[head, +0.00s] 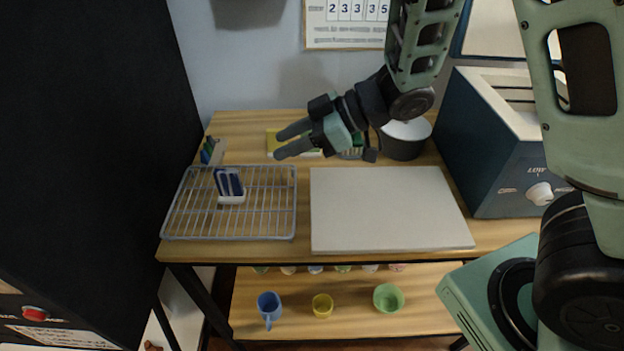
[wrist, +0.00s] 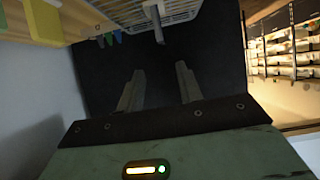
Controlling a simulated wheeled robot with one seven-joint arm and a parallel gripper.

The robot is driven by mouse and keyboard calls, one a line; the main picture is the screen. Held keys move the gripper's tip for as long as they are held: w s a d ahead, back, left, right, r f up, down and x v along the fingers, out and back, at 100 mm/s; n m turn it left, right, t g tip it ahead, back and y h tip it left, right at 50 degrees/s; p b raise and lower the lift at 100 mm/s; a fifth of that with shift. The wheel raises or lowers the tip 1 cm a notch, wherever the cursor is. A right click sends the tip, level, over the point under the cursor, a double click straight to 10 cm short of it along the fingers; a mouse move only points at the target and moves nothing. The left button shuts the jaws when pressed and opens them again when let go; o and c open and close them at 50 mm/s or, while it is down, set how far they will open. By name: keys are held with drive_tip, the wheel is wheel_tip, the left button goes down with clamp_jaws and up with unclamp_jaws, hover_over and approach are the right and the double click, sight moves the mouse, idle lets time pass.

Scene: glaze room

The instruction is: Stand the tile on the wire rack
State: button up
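A small dark blue and white piece (head: 229,183), which looks like the tile, is on the wire rack (head: 270,238). It looks upright or slightly tilted, with a white part at its foot; I cannot tell whether that part is a separate holder. My gripper (head: 277,143) is above the back of the table, up and to the right of this piece and apart from it. Its two fingers point left, spread with nothing between them. In the wrist view the gripper (wrist: 158,86) also shows an empty gap, with the rack (wrist: 185,10) at the top edge.
A pale board (head: 385,210) lies right of the rack. A dark pot (head: 403,145) and a blue kiln-like box (head: 500,140) stand behind and right. Coloured clips (head: 211,150) are at the back left. Cups, including a blue one (head: 268,305), sit on the lower shelf.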

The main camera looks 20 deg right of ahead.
drive_tip(key=s+r+m+g+h, duration=0.2)
drive_tip(key=s+h, duration=0.8)
drive_tip(key=s, duration=1.1)
drive_tip(key=m+g, duration=0.2)
drive_tip(key=m, duration=0.2)
drive_tip(key=shift+s+d+h, duration=0.25)
drive_tip(key=shift+d+h, duration=0.1)
drive_tip(key=shift+h, duration=0.05)
